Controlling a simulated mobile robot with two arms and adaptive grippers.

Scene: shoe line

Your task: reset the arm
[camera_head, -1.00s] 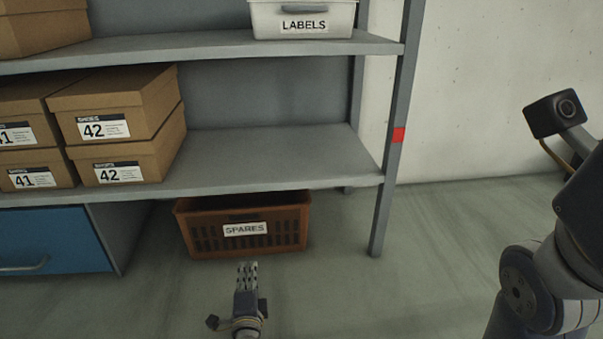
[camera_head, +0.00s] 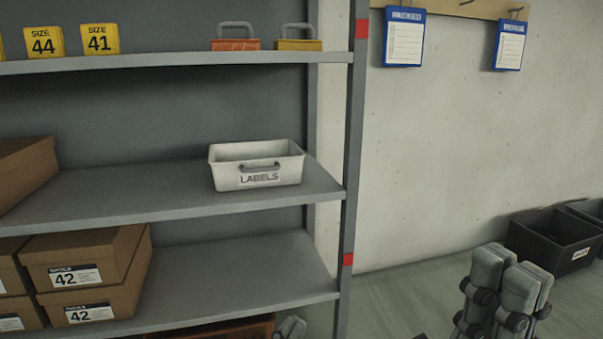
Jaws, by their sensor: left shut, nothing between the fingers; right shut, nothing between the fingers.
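The rest of that arm is below the picture. My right gripper (camera_head: 506,270) points up at the lower right, in front of the floor and wall. Its grey fingers stand side by side, shut with nothing between them. The rest of the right arm is largely out of view.
Dark bins (camera_head: 553,240) stand at the right wall. Clipboards (camera_head: 404,40) hang above.

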